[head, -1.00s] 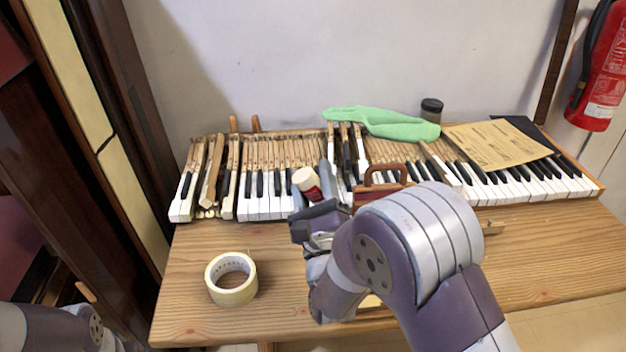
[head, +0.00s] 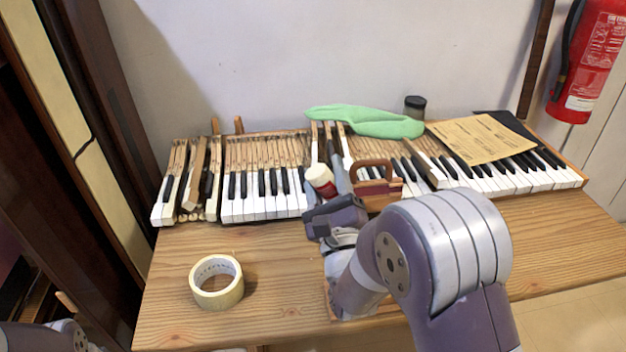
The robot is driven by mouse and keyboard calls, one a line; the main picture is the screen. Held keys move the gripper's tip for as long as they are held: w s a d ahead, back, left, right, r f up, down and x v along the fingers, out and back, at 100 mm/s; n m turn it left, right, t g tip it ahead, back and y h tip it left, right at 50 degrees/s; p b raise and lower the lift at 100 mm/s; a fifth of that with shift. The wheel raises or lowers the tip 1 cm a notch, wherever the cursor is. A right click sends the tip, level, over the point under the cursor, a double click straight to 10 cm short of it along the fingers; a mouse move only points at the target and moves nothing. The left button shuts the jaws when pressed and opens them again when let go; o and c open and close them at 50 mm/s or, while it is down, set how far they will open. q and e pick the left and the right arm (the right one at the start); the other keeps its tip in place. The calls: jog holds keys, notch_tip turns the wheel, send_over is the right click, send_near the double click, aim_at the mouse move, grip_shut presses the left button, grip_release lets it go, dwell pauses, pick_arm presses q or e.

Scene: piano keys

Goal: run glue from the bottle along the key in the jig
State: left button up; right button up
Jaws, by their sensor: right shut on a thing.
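The glue bottle (head: 322,181), with a white end and a red body, is tilted in front of the keyboard in the head view. My right gripper (head: 332,190) is shut on it, and its grey fingers show beside the bottle. A light wooden edge (head: 328,302) shows beside and below my right forearm at the table front; it may be the jig, mostly hidden by my arm. I cannot make out the key in it. My left gripper is out of view; only part of my left arm shows at the bottom left.
A tape roll (head: 217,281) lies on the table (head: 270,285) at the left. Behind are the piano keys (head: 262,205), a brown-handled tool (head: 376,185), a green cloth (head: 368,122), a dark jar (head: 414,106) and a paper sheet (head: 482,138).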

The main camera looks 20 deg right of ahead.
jog(key=shift+s+d+b, duration=0.25)
jog(key=shift+d+b, duration=0.05)
jog(key=shift+d, duration=0.6)
jog(key=shift+s+d+b, duration=0.2)
jog(key=shift+d+b, duration=0.05)
jog(key=shift+d, duration=0.7)
jog(key=shift+s+d+b, duration=0.25)
jog(key=shift+d+b, duration=0.05)
jog(key=shift+d, duration=0.6)
jog(key=shift+w+a+f+b, duration=0.1)
jog(key=shift+w+a+b, duration=0.1)
jog(key=shift+a, duration=0.55)
jog(key=shift+w+a+r+b, duration=0.1)
jog(key=shift+w+a+b, duration=0.05)
jog(key=shift+a, duration=0.55)
jog(key=shift+w+a+f+b, duration=0.1)
jog(key=shift+w+a+b, duration=0.1)
jog(key=shift+a, duration=0.55)
jog(key=shift+w+a+b, duration=0.15)
jog(key=shift+a, duration=0.5)
jog(key=shift+w+a+b, duration=0.15)
jog(key=shift+a, duration=0.5)
jog(key=a+b, duration=0.1)
jog(key=a, duration=0.2)
jog(key=shift+w+a+b, duration=0.15)
jog(key=shift+w+b, duration=0.2)
jog(key=shift+w, duration=0.05)
notch_tip(320, 180, up, 6)
jog(key=p, duration=0.3)
jog(key=shift+p, duration=0.4)
